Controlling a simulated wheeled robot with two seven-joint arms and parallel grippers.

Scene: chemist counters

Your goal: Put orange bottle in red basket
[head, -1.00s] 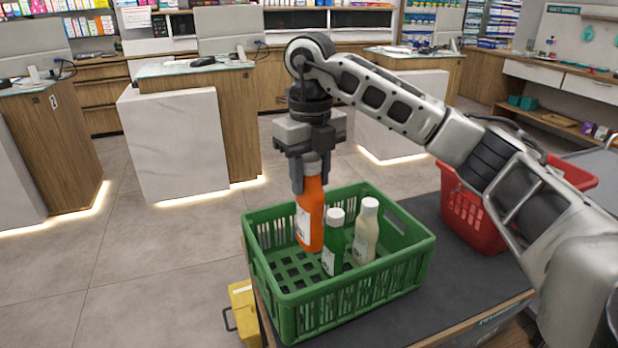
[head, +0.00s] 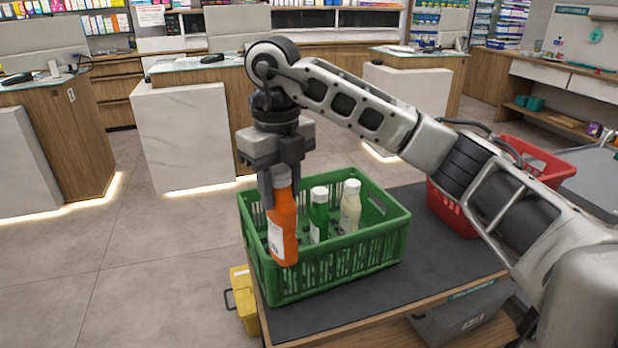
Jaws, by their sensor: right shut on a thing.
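The red basket (head: 452,212) is at the right on the dark table top, partly hidden behind my right arm. My left gripper is not in view.
The dark table top (head: 420,260) is clear between the green basket and my right arm. A yellow container (head: 244,300) is beside the table at lower left. White and wood counters (head: 190,135) stand behind, across open floor.

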